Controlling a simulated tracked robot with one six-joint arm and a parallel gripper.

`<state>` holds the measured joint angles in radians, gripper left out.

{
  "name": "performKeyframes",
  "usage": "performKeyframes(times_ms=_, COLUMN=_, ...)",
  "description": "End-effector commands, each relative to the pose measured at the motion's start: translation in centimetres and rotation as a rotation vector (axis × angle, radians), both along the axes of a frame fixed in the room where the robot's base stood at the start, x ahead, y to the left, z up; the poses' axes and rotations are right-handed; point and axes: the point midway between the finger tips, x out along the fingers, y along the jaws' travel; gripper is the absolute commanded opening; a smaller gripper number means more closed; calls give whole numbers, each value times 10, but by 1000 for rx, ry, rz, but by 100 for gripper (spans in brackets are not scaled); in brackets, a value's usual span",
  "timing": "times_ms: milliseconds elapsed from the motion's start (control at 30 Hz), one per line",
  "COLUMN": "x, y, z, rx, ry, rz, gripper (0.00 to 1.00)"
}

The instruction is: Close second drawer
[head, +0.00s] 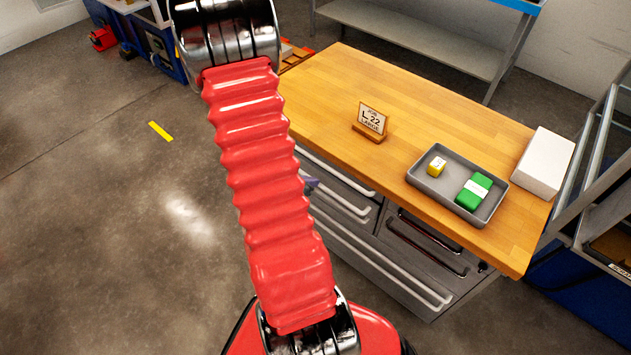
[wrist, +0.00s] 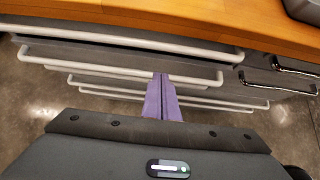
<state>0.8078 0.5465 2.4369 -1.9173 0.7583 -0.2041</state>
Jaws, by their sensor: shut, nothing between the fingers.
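The wooden-topped cabinet (head: 460,130) has grey drawers with pale handles on its left side. The top pale handle (head: 335,170) runs under the worktop edge, and the second drawer's handle (head: 345,205) is below it, partly hidden by my arm. In the wrist view the second handle (wrist: 110,71) runs across behind my fingertips. My gripper (wrist: 161,76) has purple fingers pressed together, empty, pointing at the drawer fronts. A small purple part of it (head: 309,182) shows beside my arm. I cannot tell if the fingers touch the handle, or how far the drawer stands out.
On the worktop are a sign (head: 371,119), a grey tray (head: 450,158) with a yellow and a green block, and a white box (head: 543,162). Floor at left is clear.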

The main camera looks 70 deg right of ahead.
Motion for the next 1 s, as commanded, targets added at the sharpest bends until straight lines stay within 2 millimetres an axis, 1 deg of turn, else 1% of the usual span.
performKeyframes(times_ms=100, x=1, y=3, z=3, rx=1, ry=-1, rz=-1, gripper=0)
performKeyframes(times_ms=367, x=0, y=4, z=3, rx=1, ry=0, rz=-1, gripper=0)
performKeyframes(times_ms=467, x=1, y=4, z=4, rx=-1, ry=-2, rz=-3, gripper=6)
performKeyframes(times_ms=567, x=3, y=4, z=10, rx=-10, ry=-14, rz=-14, gripper=13)
performKeyframes(times_ms=667, x=9, y=6, z=22, rx=-30, ry=-44, rz=-41, gripper=20)
performKeyframes(times_ms=800, x=22, y=14, z=51, rx=-70, ry=-120, rz=-110, gripper=30)
performKeyframes(times_ms=867, x=29, y=20, z=65, rx=-86, ry=-163, rz=-147, gripper=31)
performKeyframes(times_ms=1000, x=42, y=38, z=97, rx=-115, ry=-271, rz=-237, gripper=31)
